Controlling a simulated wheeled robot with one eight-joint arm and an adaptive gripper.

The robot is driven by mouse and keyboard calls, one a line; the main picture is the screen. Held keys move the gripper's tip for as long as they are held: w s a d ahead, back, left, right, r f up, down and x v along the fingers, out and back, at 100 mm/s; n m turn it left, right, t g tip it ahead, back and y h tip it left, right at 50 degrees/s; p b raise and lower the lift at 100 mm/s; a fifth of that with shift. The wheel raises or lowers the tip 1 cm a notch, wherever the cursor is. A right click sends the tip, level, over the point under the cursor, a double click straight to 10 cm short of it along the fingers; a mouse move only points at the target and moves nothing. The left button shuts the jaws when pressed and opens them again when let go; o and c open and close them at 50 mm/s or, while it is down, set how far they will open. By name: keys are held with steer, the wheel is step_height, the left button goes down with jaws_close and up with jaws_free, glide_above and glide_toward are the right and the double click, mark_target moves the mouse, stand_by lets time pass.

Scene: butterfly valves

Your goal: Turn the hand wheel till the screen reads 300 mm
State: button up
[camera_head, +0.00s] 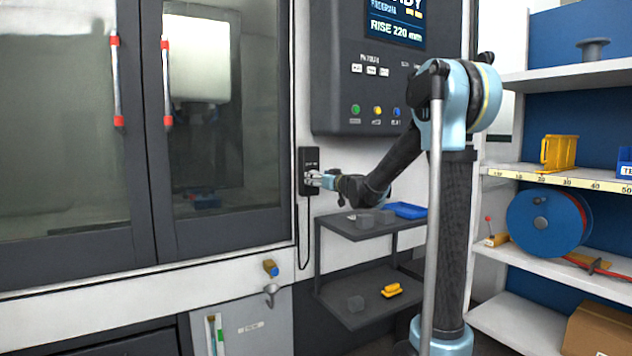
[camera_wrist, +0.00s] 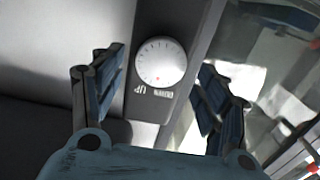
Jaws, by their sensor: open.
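The screen (camera_head: 396,22) at the top of the head view reads "RISE 220 mm". The hand wheel (camera_wrist: 160,62) is a round white dial with marks around its rim and a red mark near its lower edge in the wrist view. It sits on a dark box (camera_head: 309,158) fixed to the machine's front, with lettering including "UP" beside it. My gripper (camera_head: 314,179) is at this box and hides most of the wheel in the head view. In the wrist view, its two blue-padded fingers are spread on either side of the wheel, with gaps showing on both sides.
A control panel (camera_head: 362,90) with coloured buttons hangs above my forearm. A dark two-level rack (camera_head: 345,232) with small parts stands below it. Shelves (camera_head: 575,180) with a blue cable reel (camera_head: 535,215) are at the right. Machine doors (camera_head: 150,110) fill the left.

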steer(key=shift+x, duration=0.9)
steer(key=c, duration=1)
steer(key=shift+a, duration=0.1)
steer(key=shift+c, duration=0.2)
steer(key=shift+m, duration=0.3)
steer(key=m, duration=1.2)
steer(key=shift+w+d+f+m, duration=0.1)
steer(key=shift+d+f+m, duration=0.05)
steer(key=shift+d+m, duration=0.2)
